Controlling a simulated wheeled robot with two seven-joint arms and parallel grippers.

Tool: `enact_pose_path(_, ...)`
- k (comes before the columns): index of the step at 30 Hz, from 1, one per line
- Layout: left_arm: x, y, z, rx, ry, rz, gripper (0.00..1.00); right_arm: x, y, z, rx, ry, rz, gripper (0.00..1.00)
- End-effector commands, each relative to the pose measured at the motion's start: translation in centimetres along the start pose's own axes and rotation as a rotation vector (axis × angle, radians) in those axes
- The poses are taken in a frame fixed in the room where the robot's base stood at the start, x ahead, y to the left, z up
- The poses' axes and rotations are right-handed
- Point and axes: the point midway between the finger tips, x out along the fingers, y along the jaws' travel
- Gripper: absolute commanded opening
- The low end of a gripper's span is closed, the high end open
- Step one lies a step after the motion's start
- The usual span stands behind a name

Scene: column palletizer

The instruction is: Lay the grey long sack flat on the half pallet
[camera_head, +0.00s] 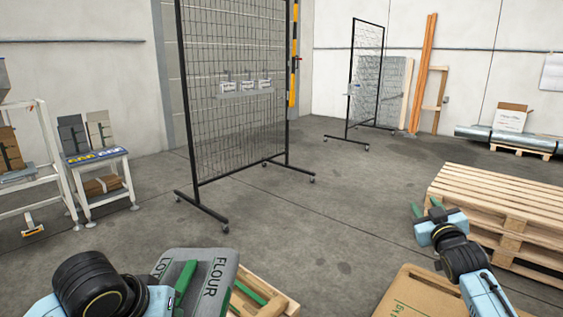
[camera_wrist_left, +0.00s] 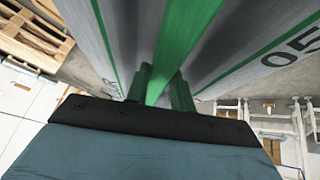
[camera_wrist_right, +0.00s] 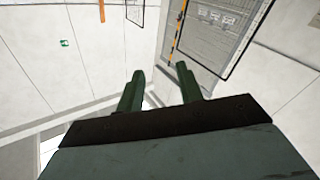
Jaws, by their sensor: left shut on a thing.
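The grey long sack (camera_head: 213,275) has green bands and dark lettering that reads FLOUR. It is at the bottom of the head view, partly hidden by my left arm and cut by the frame edge. It also fills the top of the left wrist view (camera_wrist_left: 225,50). My left gripper (camera_wrist_left: 163,85) is shut on the sack at a green band. A wooden pallet (camera_head: 283,303) with a green strip, likely the half pallet, shows beside and below the sack; most of it is hidden. My right gripper (camera_head: 433,212) is open and empty, away from the sack.
A stack of wooden pallets (camera_head: 500,190) stands at the right. A black wire-mesh rack (camera_head: 240,95) on wheels stands ahead. A white table (camera_head: 95,157) with cartons is at the left. The middle floor is clear.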

Motion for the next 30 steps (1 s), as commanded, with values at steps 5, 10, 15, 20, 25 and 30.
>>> enact_pose_path(5, -1.1, 0.9, 1.5, 0.051, 0.008, 0.033, 0.00, 0.0, 0.0, 0.0, -0.001, -0.004, 0.000, 0.36)
enact_pose_path(10, -1.1, 0.8, 1.3, 0.047, 0.009, 0.033, 0.00, -0.6, -1.1, 2.9, 0.000, -0.054, -0.016, 0.36)
enact_pose_path(15, -1.0, 0.9, 1.3, 0.047, 0.009, 0.033, 0.00, -1.5, -2.5, 6.5, 0.003, -0.116, -0.037, 0.36)
enact_pose_path(20, -1.0, 0.9, 1.3, 0.046, 0.009, 0.033, 0.00, -3.1, -4.4, 11.2, 0.005, -0.201, -0.065, 0.36)
enact_pose_path(25, -1.0, 0.8, 1.3, 0.046, 0.009, 0.033, 0.00, -6.1, -6.8, 17.6, 0.006, -0.317, -0.102, 0.36)
enact_pose_path(30, -1.0, 0.8, 1.2, 0.046, 0.009, 0.033, 0.00, -9.9, -9.3, 23.9, 0.007, -0.436, -0.140, 0.36)
